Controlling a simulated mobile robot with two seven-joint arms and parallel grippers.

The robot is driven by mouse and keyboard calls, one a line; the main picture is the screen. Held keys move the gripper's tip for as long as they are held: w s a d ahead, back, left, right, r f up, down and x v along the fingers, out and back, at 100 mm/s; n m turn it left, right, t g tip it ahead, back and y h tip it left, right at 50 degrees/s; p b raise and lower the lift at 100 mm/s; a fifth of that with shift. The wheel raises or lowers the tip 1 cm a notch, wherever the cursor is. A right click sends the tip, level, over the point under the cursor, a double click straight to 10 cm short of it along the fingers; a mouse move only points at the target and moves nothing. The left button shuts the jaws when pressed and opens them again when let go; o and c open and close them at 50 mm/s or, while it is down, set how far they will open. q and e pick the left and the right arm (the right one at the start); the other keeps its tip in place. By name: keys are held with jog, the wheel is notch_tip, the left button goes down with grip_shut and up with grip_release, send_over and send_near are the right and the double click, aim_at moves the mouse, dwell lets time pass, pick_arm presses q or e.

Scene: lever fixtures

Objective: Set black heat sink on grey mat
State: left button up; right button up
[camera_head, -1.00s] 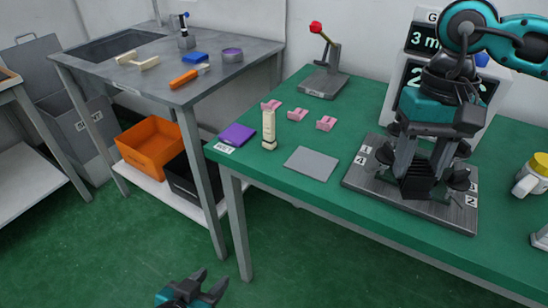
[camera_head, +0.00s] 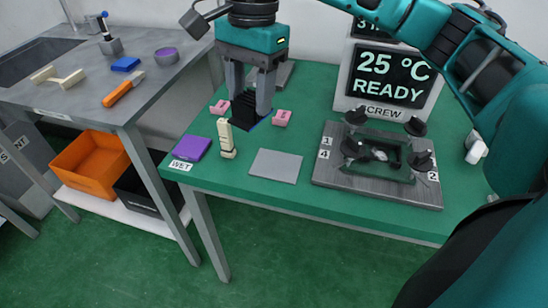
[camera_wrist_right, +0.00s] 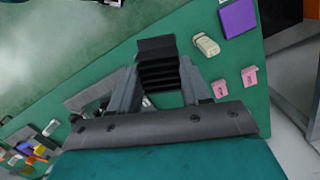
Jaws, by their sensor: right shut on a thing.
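The black heat sink (camera_head: 250,108) is finned and held between the fingers of my right gripper (camera_head: 249,94) in the head view. The gripper is shut on it, behind and to the left of the grey mat. The heat sink also shows in the right wrist view (camera_wrist_right: 158,62), between the fingertips. The grey mat (camera_head: 276,166) lies flat and empty near the front edge of the green table (camera_head: 330,110). I cannot tell exactly how high the heat sink is above the table. My left gripper is out of view.
A cream bottle-like item (camera_head: 226,139) and a purple pad (camera_head: 191,148) stand left of the mat. Pink blocks (camera_head: 281,117) are beside the heat sink. A grey fixture plate (camera_head: 325,174) with black knobs is right of the mat. A READY display (camera_head: 388,78) stands behind.

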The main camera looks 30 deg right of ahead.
jog(key=d+r+m+t+p, duration=0.15)
jog(key=d+r+m, duration=0.25)
jog(key=m, duration=0.7)
jog(key=m+b, duration=0.1)
jog(key=m, duration=0.2)
send_over(275, 164)
notch_tip(275, 164, down, 5)
jog(key=f, duration=0.3)
jog(key=f+b, duration=0.1)
jog(key=f, duration=0.5)
jog(key=shift+s+d+f, duration=0.1)
jog(key=shift+s+d, duration=0.05)
jog(key=shift+s, duration=0.15)
jog(key=shift+f+b, duration=0.3)
jog(key=shift+f, duration=0.2)
notch_tip(275, 164, down, 3)
jog(key=shift+f+b, duration=0.2)
jog(key=shift+b, duration=0.1)
jog(key=shift+f, duration=0.3)
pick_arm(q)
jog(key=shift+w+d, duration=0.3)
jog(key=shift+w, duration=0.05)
